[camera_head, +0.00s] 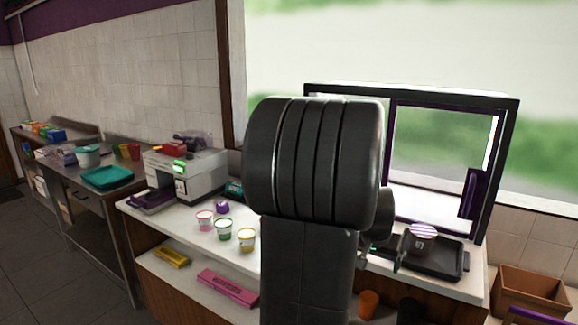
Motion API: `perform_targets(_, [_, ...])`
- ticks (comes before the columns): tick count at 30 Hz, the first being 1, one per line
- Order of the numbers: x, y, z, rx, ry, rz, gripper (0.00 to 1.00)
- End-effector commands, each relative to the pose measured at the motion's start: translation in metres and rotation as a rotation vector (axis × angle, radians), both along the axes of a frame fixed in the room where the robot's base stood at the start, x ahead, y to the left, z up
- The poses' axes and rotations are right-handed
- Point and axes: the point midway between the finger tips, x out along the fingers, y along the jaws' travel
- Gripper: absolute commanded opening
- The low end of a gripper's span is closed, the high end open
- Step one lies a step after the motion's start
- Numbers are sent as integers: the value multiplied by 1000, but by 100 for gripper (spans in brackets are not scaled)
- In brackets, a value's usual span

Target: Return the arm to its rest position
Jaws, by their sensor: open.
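My arm (310,190) stands large and dark in the middle of the view and hides part of the counter and window behind it. Its gripper (386,256) shows only in part, just right of the arm, low beside the black tray (447,264). It is open and nothing shows between its fingers. A cup with a striped pink and white lid (422,236) stands upright on the tray, a little right of the gripper. I cannot tell from this view whether gripper and cup touch.
The white counter (175,221) holds three small cups (224,229) and a grey machine (190,174). A dark-framed service window (510,150) rises behind the tray. A brown box (532,297) stands at the right. A steel table (75,178) with a teal tray (107,177) is at the left.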

Motion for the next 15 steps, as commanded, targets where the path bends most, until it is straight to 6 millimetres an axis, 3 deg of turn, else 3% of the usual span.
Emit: perform_targets(15, [19,46,-94,-4,6,170,86])
